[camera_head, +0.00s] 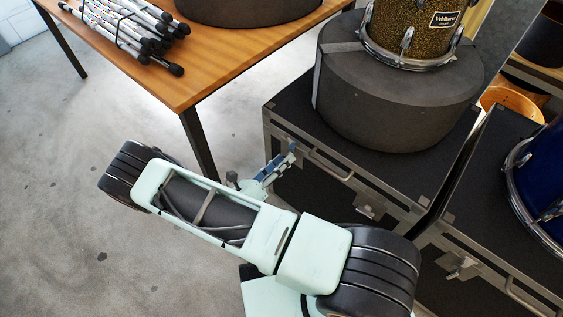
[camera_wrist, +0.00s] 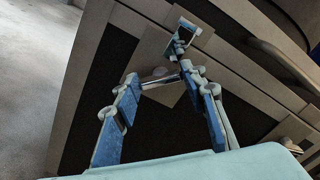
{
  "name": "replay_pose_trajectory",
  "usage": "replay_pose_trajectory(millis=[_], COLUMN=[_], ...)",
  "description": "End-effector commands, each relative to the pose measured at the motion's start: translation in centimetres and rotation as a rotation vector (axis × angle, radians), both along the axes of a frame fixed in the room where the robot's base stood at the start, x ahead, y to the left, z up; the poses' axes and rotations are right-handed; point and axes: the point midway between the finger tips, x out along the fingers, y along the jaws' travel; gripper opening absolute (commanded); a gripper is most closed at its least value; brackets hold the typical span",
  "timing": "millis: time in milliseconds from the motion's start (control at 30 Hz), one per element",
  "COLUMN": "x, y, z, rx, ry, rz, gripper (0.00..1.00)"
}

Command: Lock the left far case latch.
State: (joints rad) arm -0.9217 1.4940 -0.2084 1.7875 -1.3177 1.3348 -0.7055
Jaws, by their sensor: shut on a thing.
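The black case (camera_head: 330,200) with grey metal edging stands right of my arm. My gripper (camera_head: 282,163) is at its left far front, at the left far latch (camera_head: 291,148), which the fingers partly hide. In the wrist view my gripper (camera_wrist: 160,80) has its two blue-padded fingers angled together on a short grey piece, seemingly the latch's lever. The latch's upper part (camera_wrist: 184,37) shows just beyond the fingertips, on a pale metal plate. I cannot tell from these views whether the latch is locked.
A second latch (camera_head: 370,211) sits nearer on the same case, beyond a handle (camera_head: 330,165). A round drum case (camera_head: 395,105) bearing a gold drum stands on the lid. A wooden table (camera_head: 190,85) stands behind left. Another case (camera_head: 500,220) is at right. Floor at left is clear.

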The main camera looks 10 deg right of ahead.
Motion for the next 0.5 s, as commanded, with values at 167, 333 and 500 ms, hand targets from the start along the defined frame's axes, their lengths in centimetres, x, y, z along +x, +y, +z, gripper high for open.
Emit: replay_pose_trajectory(millis=[167, 333, 500], x=[0.03, 0.05, 0.06], y=[0.07, 0.08, 0.09], z=[-0.11, -0.17, -0.23], rx=[-0.099, -0.192, -0.276], ry=[0.137, 0.265, 0.381], rz=[0.001, 0.001, 0.001], gripper=[0.15, 0.15, 0.15])
